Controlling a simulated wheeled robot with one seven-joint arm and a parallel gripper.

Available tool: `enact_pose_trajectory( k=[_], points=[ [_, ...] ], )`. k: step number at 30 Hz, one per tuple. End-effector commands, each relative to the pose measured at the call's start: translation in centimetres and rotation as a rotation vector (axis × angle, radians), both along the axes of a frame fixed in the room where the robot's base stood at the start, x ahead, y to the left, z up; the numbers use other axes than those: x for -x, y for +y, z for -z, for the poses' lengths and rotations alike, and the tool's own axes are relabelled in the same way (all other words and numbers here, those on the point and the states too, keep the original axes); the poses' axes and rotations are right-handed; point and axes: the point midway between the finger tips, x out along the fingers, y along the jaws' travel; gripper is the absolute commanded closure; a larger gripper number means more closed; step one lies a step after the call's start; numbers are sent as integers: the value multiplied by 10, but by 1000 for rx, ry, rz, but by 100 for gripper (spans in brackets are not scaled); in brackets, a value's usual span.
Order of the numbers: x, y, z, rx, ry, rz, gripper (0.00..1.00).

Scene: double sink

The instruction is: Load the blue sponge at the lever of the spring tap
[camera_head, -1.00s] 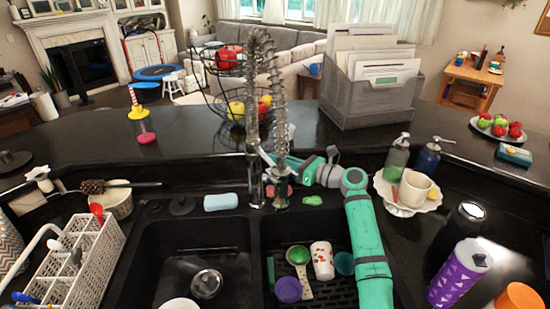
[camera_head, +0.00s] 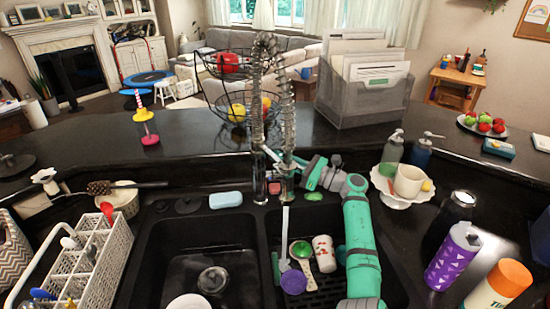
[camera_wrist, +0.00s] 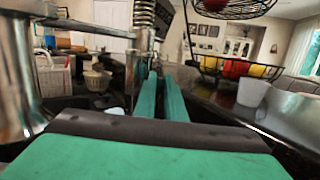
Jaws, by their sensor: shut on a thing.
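The blue sponge (camera_head: 226,200) lies flat on the dark sink ledge left of the spring tap (camera_head: 259,180); a pale blue patch in the wrist view (camera_wrist: 114,112) may be it. The tap stands behind the two basins, its coiled hose arching up. My gripper (camera_head: 275,158) reaches in from the right, fingers at the tap's upright well above the ledge, apart from the sponge. In the wrist view my fingers (camera_wrist: 161,92) are nearly together beside the tap. They appear shut on the tap's lever; the lever itself is mostly hidden.
A pale strip (camera_head: 284,237), perhaps water, runs into the right basin, over a purple cup (camera_head: 293,282) and spoon. A white cup (camera_head: 324,254) lies beside them. The cutlery rack (camera_head: 75,270) stands left. Soap bottles (camera_head: 421,155) and a white dish (camera_head: 398,203) stand right.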

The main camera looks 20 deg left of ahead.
Motion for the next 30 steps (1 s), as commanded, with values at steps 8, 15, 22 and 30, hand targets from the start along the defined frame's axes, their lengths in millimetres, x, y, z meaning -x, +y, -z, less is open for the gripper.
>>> enact_pose_trajectory(
  k=[8, 15, 22, 30],
  points=[
    [-1, -3, 0, 2, -3, 5, 72],
    [-3, -11, 1, 5, -4, 15, 72],
    [-3, -9, 1, 4, -3, 12, 72],
    [-1, -25, 4, 4, -2, 9, 72]
  ],
)
